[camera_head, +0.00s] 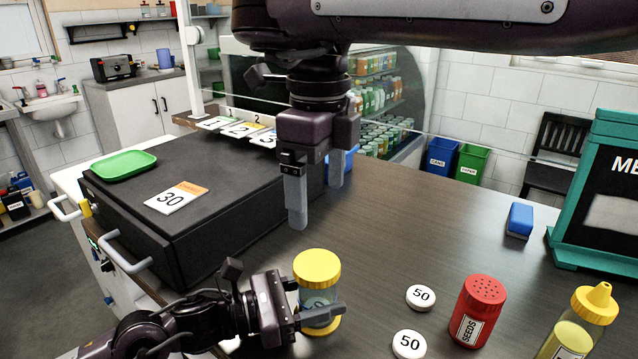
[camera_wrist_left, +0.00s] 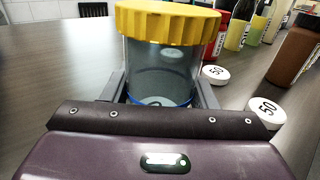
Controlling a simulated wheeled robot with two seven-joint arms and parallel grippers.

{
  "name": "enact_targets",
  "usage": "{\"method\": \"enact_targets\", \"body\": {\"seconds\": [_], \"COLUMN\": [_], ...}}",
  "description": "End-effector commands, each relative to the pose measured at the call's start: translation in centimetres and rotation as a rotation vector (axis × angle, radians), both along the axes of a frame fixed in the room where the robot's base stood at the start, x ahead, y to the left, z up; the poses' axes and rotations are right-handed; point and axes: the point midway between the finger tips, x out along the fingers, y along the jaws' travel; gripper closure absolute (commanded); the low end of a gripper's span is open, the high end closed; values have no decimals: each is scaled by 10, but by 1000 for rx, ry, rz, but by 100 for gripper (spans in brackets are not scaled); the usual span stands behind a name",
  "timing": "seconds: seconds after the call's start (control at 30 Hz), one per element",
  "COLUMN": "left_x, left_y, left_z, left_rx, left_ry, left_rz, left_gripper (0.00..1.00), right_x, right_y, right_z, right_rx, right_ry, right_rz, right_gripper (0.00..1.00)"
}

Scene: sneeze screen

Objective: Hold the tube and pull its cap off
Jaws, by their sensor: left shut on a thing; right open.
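The tube (camera_head: 318,285) is a clear, see-through cylinder with a wide yellow cap (camera_head: 317,267) on top and yellow at its base. It stands upright at the front of the counter. My left gripper (camera_head: 322,316) is shut around the lower part of the tube. In the left wrist view the tube (camera_wrist_left: 160,70) sits between the fingers, with its ribbed yellow cap (camera_wrist_left: 168,22) above them, on the tube.
Two white discs marked 50 (camera_head: 420,297) lie right of the tube. A red seeds shaker (camera_head: 478,308) and a yellow-capped bottle (camera_head: 580,325) stand further right. A black box (camera_head: 190,220) with a green tray (camera_head: 124,165) is on the left.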

Motion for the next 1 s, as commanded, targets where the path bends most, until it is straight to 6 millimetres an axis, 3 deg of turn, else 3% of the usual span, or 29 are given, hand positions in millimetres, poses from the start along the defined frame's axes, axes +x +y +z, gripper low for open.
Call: {"method": "enact_targets", "body": {"seconds": [0.17, 0.7, 1.0], "left_x": [0, 0, 0], "left_y": [0, 0, 0], "left_z": [0, 1, 1], "left_rx": [-1, -1, -1], "left_ry": [-1, -1, -1], "left_rz": [0, 0, 0], "left_gripper": [88, 88, 88], "right_x": [0, -1, 0], "right_y": [-1, -1, 0], "right_z": [-3, -95, -116], "right_rx": [2, 2, 1], "right_ry": [4, 4, 0], "right_rz": [61, 62, 59], "right_gripper": [12, 12, 12]}}
